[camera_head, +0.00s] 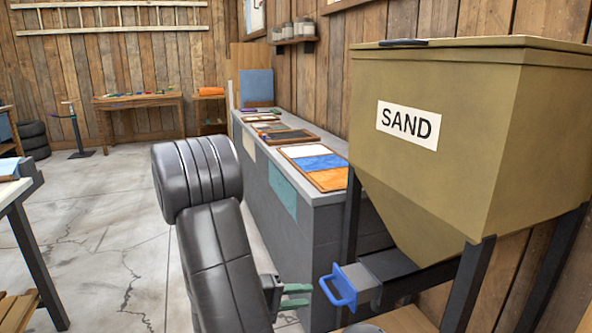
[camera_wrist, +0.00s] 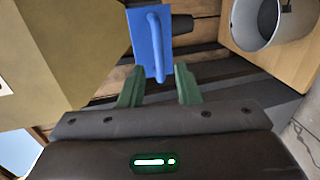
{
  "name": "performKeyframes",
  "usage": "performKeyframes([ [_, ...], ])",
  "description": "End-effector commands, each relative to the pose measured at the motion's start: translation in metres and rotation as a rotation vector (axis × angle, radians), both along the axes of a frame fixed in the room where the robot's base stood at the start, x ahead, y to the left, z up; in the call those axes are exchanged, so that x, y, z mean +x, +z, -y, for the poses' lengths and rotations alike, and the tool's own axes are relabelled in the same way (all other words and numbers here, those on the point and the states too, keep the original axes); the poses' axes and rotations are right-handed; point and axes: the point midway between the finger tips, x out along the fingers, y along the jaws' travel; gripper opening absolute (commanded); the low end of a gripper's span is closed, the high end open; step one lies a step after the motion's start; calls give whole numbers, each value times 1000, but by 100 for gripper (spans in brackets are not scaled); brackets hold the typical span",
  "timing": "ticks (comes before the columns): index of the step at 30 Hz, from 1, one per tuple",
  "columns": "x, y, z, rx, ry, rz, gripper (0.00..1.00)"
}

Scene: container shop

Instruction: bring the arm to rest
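My arm stands in the middle of the head view, black and bent. My gripper (camera_head: 297,295) is low beside the sand hopper's blue handle (camera_head: 340,287). In the wrist view, the two green fingers of my gripper (camera_wrist: 160,88) are apart with nothing held between them. The blue handle (camera_wrist: 157,42) lies just beyond the fingertips; I cannot tell whether they touch it. The sand hopper (camera_head: 440,130) is olive, labelled SAND, on dark legs.
A grey counter (camera_head: 325,208) with coloured trays runs along the right wall. A grey bucket (camera_wrist: 262,22) sits on a wooden surface (camera_wrist: 285,62) near the hopper outlet. A table (camera_head: 30,235) stands at the left. The concrete floor between is clear.

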Motion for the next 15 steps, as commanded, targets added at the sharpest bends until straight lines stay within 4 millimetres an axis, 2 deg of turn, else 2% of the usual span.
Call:
performKeyframes([
  [3,4,-4,16,-1,-6,-1,30],
  [15,20,-13,58,0,-5,1,30],
])
